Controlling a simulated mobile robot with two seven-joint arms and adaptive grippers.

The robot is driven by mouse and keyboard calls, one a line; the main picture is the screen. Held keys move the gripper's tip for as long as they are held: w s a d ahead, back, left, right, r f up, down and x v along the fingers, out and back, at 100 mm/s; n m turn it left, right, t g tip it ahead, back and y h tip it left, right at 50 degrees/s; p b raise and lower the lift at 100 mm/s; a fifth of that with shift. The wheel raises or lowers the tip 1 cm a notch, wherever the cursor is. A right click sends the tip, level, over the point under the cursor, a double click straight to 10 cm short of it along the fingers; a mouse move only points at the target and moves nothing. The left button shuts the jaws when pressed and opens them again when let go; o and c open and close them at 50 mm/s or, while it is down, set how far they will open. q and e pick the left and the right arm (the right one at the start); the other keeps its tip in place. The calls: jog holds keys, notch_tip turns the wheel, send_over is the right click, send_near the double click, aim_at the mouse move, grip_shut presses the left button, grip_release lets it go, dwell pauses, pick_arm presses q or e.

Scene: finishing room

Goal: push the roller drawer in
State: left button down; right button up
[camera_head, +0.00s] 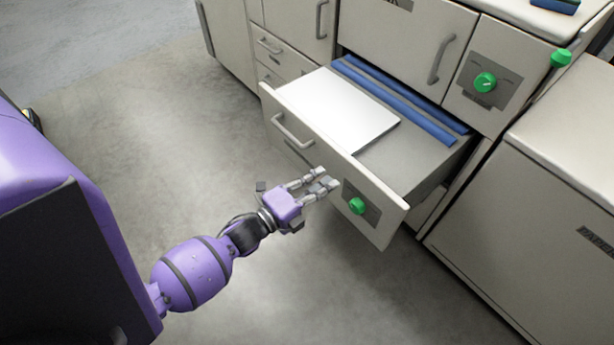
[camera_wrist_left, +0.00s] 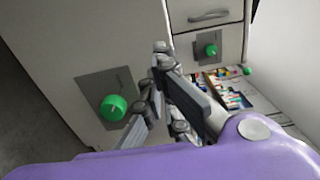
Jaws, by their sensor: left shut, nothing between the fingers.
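The roller drawer (camera_head: 432,178) stands pulled out of the cabinet in the head view. A white flat sheet or board (camera_head: 340,108) and blue rollers (camera_head: 400,100) lie in it. Its front carries a grey bar handle (camera_head: 290,131) and a green knob (camera_head: 356,206). My left gripper (camera_head: 326,181) is shut and empty, at the drawer front between handle and knob; I cannot tell whether it touches. In the left wrist view the gripper (camera_wrist_left: 160,85) is beside a panel with a green knob (camera_wrist_left: 113,107). My right gripper is not in view.
A pale unit (camera_head: 560,200) stands close to the right of the open drawer. Bare grey floor (camera_head: 160,120) lies to the left. The left wrist view shows small colourful items (camera_wrist_left: 228,97) in an opening.

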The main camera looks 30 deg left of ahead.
aim_at(347, 166)
pick_arm(q)
jog(key=x, duration=0.5)
jog(key=shift+w+d, duration=0.1)
